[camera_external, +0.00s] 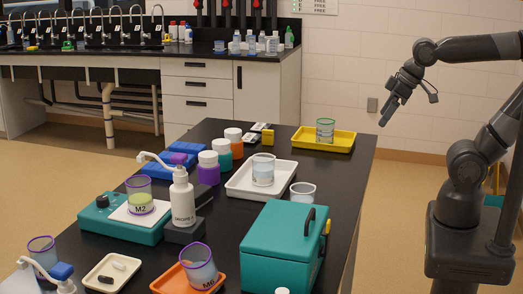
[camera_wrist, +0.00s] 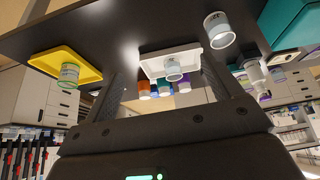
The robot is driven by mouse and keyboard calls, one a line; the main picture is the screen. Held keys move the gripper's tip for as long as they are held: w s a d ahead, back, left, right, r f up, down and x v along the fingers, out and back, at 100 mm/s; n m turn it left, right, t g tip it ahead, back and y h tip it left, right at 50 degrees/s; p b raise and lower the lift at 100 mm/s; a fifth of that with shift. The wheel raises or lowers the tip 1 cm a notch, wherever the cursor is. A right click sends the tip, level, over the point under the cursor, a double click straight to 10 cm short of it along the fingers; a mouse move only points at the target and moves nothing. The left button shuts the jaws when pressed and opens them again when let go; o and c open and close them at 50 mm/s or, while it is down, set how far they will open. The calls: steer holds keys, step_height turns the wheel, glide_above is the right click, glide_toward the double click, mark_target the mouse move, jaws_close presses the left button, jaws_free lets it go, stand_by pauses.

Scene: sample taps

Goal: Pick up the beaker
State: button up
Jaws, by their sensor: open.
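Several beakers are in view; I cannot tell which one is meant. A green-rimmed beaker (camera_external: 325,130) stands upright in a yellow tray, and it also shows in the wrist view (camera_wrist: 69,72). A clear beaker (camera_external: 263,170) stands in a white tray; it also shows in the wrist view (camera_wrist: 174,70). Another clear beaker (camera_external: 302,193) stands on bare table beside the teal box. Purple-rimmed beakers are M2 (camera_external: 139,195), M6 (camera_external: 199,268) and one at left (camera_external: 42,250). My gripper (camera_external: 385,119) is in the air off the table's right side, open and empty; its fingers show in the wrist view (camera_wrist: 160,72).
The black table (camera_external: 352,185) also holds the yellow tray (camera_external: 308,144), white tray (camera_external: 238,187), teal box (camera_external: 280,250), capped jars (camera_external: 208,170) and a white dispenser bottle (camera_external: 182,200). The tabletop around the yellow tray is mostly clear. A sink bench (camera_external: 200,60) stands behind.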

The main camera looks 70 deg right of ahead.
steer(key=w+a+r+n, duration=0.1)
steer(key=w+a+r, duration=0.1)
steer(key=w+a, duration=0.35)
steer(key=w+a+r+n, duration=0.1)
steer(key=w+a+r, duration=0.15)
steer(key=w, duration=0.55)
steer(key=n, duration=0.5)
glide_above(209, 251)
steer(key=s, duration=0.4)
step_height(209, 251, down, 14)
steer(key=shift+g+y, duration=0.3)
steer(key=shift+y, duration=0.1)
steer(key=x, duration=1)
steer(key=shift+w+d+f, duration=0.25)
steer(key=shift+w+f, duration=0.05)
steer(key=shift+w, duration=0.1)
steer(key=c, duration=1)
steer(key=shift+c, duration=1)
